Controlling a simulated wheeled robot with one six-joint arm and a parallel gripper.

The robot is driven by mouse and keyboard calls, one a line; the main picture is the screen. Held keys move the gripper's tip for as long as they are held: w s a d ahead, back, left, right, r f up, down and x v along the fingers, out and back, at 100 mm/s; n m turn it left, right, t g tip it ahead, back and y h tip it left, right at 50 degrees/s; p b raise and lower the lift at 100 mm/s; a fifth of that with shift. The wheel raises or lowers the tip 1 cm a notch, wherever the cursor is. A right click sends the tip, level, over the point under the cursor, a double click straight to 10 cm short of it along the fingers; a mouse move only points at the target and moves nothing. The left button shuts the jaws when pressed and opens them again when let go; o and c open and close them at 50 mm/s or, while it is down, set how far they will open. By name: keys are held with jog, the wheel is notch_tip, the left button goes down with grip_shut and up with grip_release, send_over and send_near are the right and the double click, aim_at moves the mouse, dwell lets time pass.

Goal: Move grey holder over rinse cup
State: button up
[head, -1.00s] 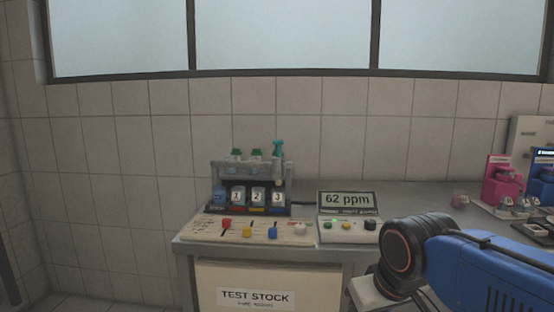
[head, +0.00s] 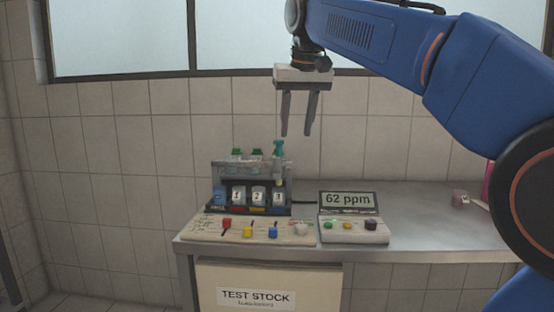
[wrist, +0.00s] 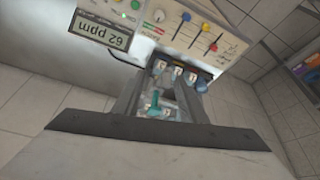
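A grey rack (head: 222,172) stands on the bench with a row of white-fronted cups numbered 1, 2 and 3 (head: 258,195). A teal-topped probe (head: 278,149) stands upright at the rack's right end, in what looks like the grey holder (head: 279,169). A bluish cup (head: 219,196) sits left of cup 1; I cannot read whether it is the rinse cup. My gripper (head: 297,134) points down, open and empty, above and slightly right of the probe in the picture. In the wrist view the probe's teal top (wrist: 154,103) shows between the fingers.
A panel with coloured sliders (head: 248,231) lies in front of the rack. A meter reading 62 ppm (head: 347,199) stands to the right. A small pinkish cup (head: 460,198) is farther right. Green-capped items (head: 237,153) stand on the rack's left part. The bench between meter and pinkish cup is clear.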

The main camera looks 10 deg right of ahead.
send_near(277, 158)
jog(key=x, duration=1)
jog(key=shift+w+d, duration=0.1)
jog(key=shift+w, duration=0.35)
jog(key=shift+c, duration=0.3)
grip_shut()
